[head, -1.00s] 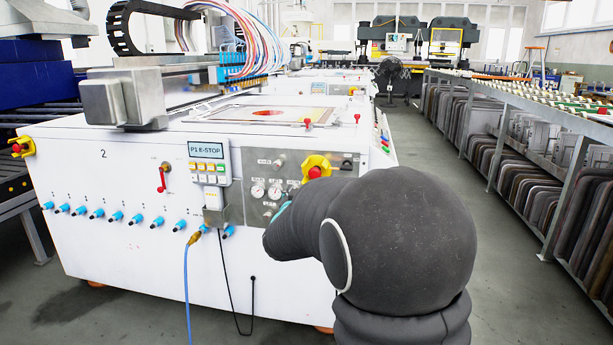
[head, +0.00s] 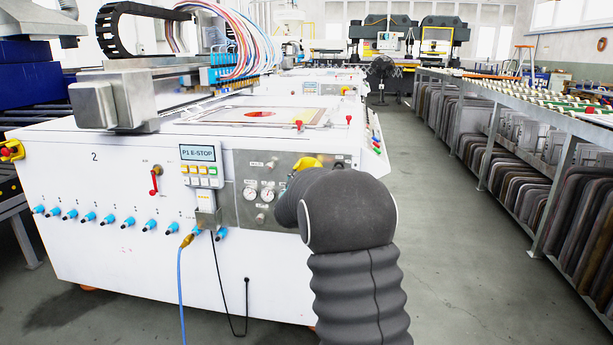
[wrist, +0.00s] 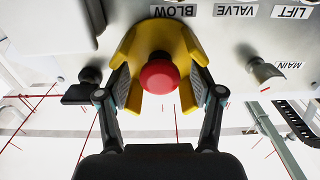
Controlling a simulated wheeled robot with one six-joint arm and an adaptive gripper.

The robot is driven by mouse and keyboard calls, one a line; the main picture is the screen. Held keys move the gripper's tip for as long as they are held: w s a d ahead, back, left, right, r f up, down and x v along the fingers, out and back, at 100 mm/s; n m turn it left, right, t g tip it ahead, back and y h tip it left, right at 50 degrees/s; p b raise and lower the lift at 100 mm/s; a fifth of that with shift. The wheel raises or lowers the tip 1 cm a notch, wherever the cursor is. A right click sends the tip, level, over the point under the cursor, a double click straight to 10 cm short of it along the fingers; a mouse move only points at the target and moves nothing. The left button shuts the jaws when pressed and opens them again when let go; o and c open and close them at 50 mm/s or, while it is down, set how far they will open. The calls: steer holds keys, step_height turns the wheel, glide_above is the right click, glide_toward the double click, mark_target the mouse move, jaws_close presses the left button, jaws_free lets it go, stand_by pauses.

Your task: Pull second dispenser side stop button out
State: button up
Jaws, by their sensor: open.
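The red stop button (wrist: 159,73) sits in a yellow guard (wrist: 128,62) on the metal panel, centred in the wrist view, where the labels appear upside down. My gripper (wrist: 160,84) is open, with one finger on each side of the guard and button. I cannot tell whether the fingers touch the guard. In the head view only the top of the yellow guard (head: 308,163) shows; my dark arm hides the button. The panel is on the front of the white machine marked 2 (head: 95,190).
Gauges (head: 259,195) and a P1 E-STOP box (head: 198,153) are left of my arm. Another yellow-and-red stop (head: 12,150) is at the machine's left end. Grey aisle floor (head: 430,240) lies right.

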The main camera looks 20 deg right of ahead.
steer(key=shift+w+d, duration=0.15)
steer(key=shift+w, duration=0.05)
jaws_close()
steer(key=shift+s+a+f+b, duration=0.1)
steer(key=shift+s+a+b, duration=0.25)
steer(key=shift+s, duration=0.2)
steer(key=shift+c, duration=2.4)
jaws_free()
steer(key=o, duration=0.4)
steer(key=shift+a, duration=0.15)
steer(key=shift+o, duration=0.4)
